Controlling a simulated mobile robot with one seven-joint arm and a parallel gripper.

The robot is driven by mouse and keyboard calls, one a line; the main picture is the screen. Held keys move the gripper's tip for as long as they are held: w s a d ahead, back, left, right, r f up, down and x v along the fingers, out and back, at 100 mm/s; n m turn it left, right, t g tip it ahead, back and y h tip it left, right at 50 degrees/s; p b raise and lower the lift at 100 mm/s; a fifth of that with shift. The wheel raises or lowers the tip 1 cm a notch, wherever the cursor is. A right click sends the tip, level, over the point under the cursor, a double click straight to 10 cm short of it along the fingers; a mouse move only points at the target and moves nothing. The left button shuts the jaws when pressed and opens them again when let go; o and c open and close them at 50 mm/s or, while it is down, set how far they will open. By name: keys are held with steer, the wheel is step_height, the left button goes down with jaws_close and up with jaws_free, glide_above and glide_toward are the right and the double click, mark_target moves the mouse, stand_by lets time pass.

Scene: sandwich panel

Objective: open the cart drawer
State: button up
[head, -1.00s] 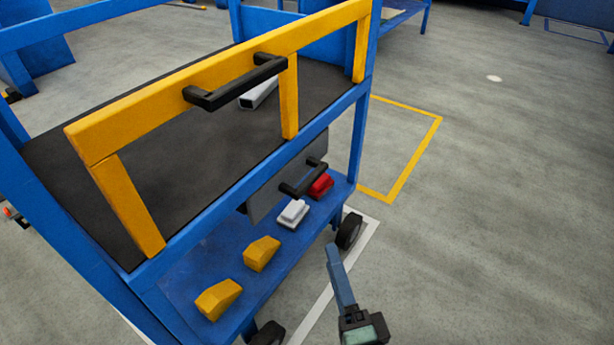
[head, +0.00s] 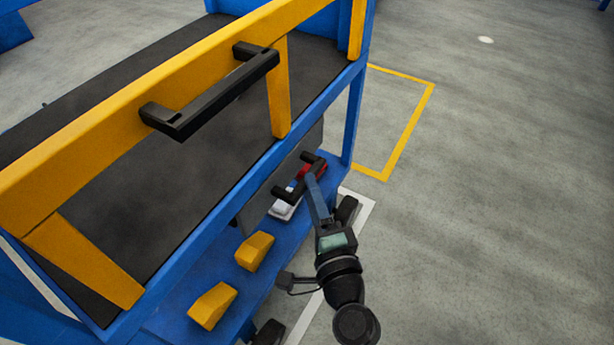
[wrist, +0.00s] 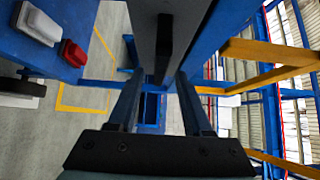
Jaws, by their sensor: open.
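The cart drawer is a grey front (head: 266,192) under the cart's upper shelf and looks closed. Its black handle (head: 288,195) shows in the head view, partly overlapped by my gripper (head: 310,177). In the wrist view the grey drawer front (wrist: 178,12) is at the top centre, with the black handle (wrist: 164,48) standing out from it. My gripper (wrist: 159,82) is open and empty. Its two fingers reach toward the handle, one on each side of it in the picture. I cannot tell whether they touch it.
The blue cart's lower shelf (head: 185,290) carries two yellow blocks (head: 254,251), a white item (head: 283,210) and a red item (head: 322,168). A larger black handle (head: 215,95) sits on the yellow upper rail. Floor to the right is clear.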

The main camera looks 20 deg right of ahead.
steer(key=shift+w+d, duration=0.2)
steer(key=shift+w, duration=1.8)
steer(key=shift+c, duration=0.2)
jaws_close()
